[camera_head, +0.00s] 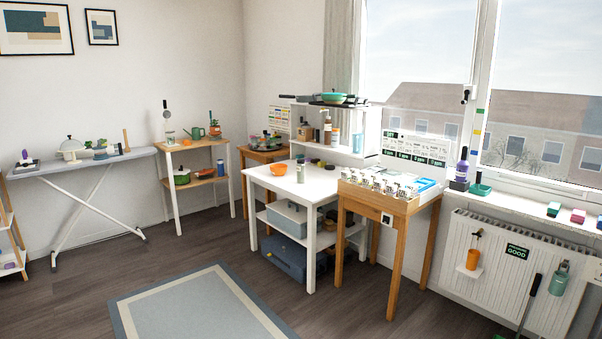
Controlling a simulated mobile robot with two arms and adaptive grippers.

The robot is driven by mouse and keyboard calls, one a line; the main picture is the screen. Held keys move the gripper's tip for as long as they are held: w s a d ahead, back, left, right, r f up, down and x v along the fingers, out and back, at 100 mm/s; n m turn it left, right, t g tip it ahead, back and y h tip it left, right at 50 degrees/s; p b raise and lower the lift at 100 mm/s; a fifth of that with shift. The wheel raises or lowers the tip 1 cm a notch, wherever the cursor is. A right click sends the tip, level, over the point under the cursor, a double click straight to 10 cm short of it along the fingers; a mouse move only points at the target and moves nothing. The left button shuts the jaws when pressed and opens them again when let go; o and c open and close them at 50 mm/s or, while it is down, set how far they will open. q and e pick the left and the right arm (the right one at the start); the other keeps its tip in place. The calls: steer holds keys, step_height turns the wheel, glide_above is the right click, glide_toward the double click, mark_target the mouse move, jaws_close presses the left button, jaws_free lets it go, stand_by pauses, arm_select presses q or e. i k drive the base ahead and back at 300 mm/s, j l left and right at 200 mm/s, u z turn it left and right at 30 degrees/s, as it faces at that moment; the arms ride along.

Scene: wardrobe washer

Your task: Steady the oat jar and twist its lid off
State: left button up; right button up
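I cannot tell for certain which item is the oat jar at this distance. A small pale jar-like item (169,137) stands on the top of the narrow wooden shelf unit (185,146) at the left. Labels and lids are too small to read. Neither of my grippers shows in this view.
An orange bowl (278,169) sits on the white table. A wooden stand (392,202) with small labelled items adjoins it at right. An ironing board (80,162) stands left, a radiator (505,262) under the window. A blue-grey rug (200,305) lies on open floor in front.

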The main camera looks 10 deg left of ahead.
mark_target(300, 167)
steer(key=i+j+u, duration=0.3)
steer(key=i, duration=0.3)
steer(key=i+j+u, duration=0.3)
steer(key=i, duration=0.35)
steer(key=i+u, duration=0.3)
steer(key=i, duration=0.35)
